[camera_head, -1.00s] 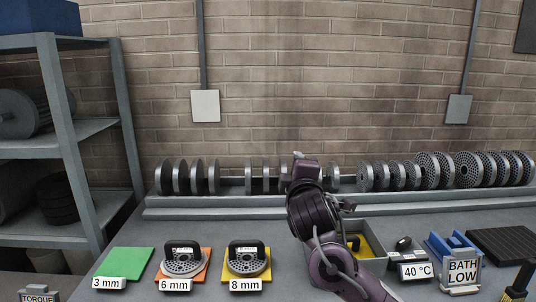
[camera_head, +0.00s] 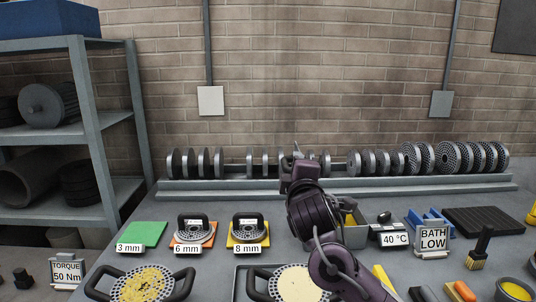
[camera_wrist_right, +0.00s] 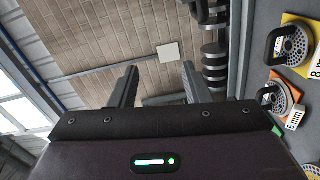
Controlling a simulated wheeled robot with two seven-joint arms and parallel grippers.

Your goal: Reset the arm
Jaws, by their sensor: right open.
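My right arm, purple and dark, rises from the bottom of the head view, and its gripper (camera_head: 298,158) shows small at its top, in front of the rack of discs. In the right wrist view the two dark fingers of my right gripper (camera_wrist_right: 159,80) stand apart with nothing between them. The gripper is open and empty, with brick wall beyond it. My left gripper is in neither view.
A disc rack (camera_head: 340,186) runs along the back of the bench. Green (camera_head: 142,234), orange and yellow pads lie at left centre; the last two hold handled dies. Larger dies (camera_head: 140,284) lie in front. A shelf unit (camera_head: 105,170) stands left; blocks and tools crowd the right.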

